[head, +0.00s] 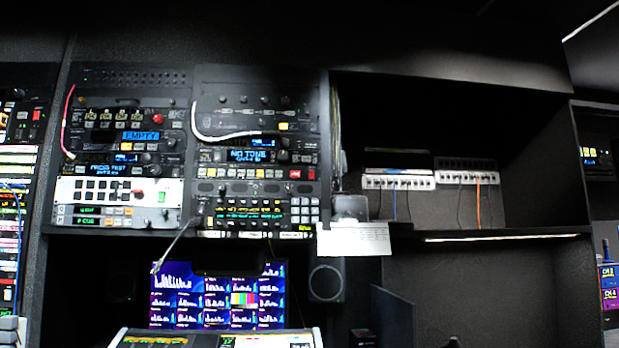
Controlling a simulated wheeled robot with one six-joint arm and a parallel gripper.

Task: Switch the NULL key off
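The broadcast rack (186,150) with two columns of panels is in the left half of the head view. Its panels carry many small keys, too small to read, so I cannot tell which is the NULL key. A white panel (118,191) in the left column has dark keys and a red button. My gripper is not in view.
A multiviewer screen (217,294) stands below the rack, above a lit console (215,338). A speaker (326,281) is to its right. A gooseneck (176,240) and a white cable (222,137) cross the rack front. A paper sheet (352,240) hangs at the rack's lower right.

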